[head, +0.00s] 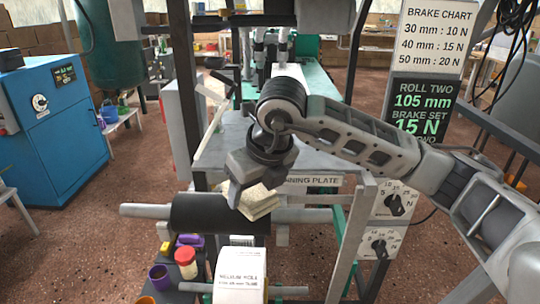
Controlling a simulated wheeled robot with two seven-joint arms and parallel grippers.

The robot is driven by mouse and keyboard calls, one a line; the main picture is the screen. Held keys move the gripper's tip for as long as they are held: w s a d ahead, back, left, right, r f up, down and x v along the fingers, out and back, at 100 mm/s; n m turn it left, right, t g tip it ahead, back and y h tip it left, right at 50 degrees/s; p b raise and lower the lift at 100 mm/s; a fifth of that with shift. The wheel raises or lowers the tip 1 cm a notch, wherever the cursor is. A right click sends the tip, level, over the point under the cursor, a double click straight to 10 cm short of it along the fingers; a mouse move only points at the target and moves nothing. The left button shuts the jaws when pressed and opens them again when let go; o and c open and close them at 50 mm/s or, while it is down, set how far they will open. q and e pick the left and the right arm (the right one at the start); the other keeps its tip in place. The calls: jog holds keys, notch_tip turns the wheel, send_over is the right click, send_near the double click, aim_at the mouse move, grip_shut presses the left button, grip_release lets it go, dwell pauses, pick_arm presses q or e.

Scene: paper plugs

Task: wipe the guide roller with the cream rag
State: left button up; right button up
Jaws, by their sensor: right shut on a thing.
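My right gripper (246,188) reaches in from the right, points down and is shut on the folded cream rag (261,207). The rag hangs out below and to the right of the fingers. A dark roller (205,214) on a grey shaft lies just under and left of the rag; it looks like the guide roller. The rag overlaps its right end in the head view, but I cannot tell whether they touch. The gripper and rag hide part of that end. My left gripper is not in view.
A white paper roll (240,278) sits on a lower bar. Brake dials (396,204) are on the right, below the brake chart (436,38). A blue cabinet (48,125) stands far left.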

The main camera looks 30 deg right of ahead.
jog(key=shift+s+d+f, duration=0.1)
jog(key=shift+s+d, duration=0.3)
jog(key=shift+d, duration=0.35)
notch_tip(320, 180, up, 2)
jog(key=shift+r+p, duration=0.25)
jog(key=shift+p, duration=0.2)
jog(key=shift+r, duration=0.3)
notch_tip(320, 180, up, 2)
jog(key=shift+r+p, duration=0.15)
jog(key=shift+p, duration=0.75)
jog(key=shift+r+p, duration=0.5)
jog(key=shift+r, duration=0.3)
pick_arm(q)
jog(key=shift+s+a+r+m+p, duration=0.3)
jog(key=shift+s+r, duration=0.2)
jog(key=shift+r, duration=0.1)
pick_arm(e)
jog(key=shift+r, duration=0.55)
